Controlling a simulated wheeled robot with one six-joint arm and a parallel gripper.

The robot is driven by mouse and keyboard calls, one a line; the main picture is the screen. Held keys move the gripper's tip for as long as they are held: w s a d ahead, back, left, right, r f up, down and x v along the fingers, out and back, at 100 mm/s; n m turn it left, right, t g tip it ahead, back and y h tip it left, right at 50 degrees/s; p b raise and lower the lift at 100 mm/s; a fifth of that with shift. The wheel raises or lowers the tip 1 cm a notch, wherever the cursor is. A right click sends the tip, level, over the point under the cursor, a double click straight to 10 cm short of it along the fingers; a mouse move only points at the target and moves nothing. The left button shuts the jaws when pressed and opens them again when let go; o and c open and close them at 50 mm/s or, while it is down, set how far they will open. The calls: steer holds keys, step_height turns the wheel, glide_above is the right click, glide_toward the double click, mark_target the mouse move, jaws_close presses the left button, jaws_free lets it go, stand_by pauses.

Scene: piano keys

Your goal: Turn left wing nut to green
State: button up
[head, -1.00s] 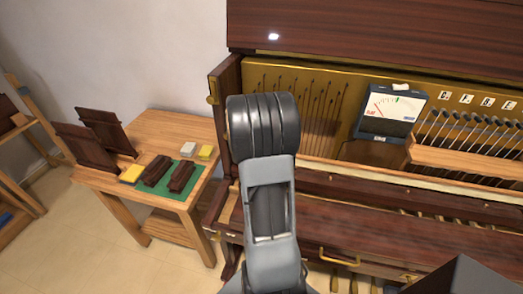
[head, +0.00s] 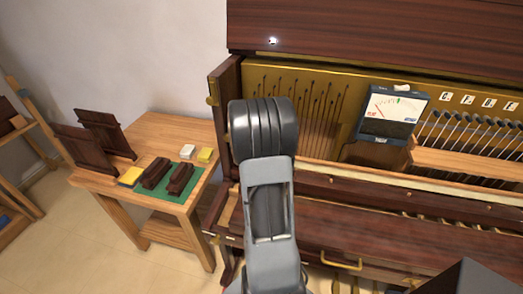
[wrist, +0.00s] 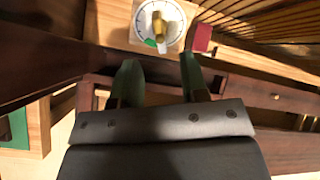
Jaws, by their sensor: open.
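In the wrist view a white round dial (wrist: 174,14) with tick marks and a green patch at its lower left sits on a wooden block. A brass wing nut (wrist: 158,24) stands at its middle, its long side roughly upright in the picture. My gripper (wrist: 159,62) is open and empty. Its two dark green fingers lie below the dial in the picture, one to each side of the wing nut's line, with no contact visible. In the head view my arm hides the gripper, the dial and the wing nut.
A red block (wrist: 202,38) sits just right of the dial. The open piano (head: 390,225) holds brass strings, hammers and a meter (head: 393,113). A wooden table (head: 160,128) with dark panels, brushes and a green mat (head: 165,193) stands to the left.

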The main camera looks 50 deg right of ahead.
steer(key=shift+f, duration=0.15)
steer(key=shift+b+x, duration=1)
steer(key=shift+x, duration=2.8)
steer(key=shift+s+a+r+p, duration=0.15)
steer(key=shift+a+r+p, duration=0.2)
steer(key=shift+r, duration=0.2)
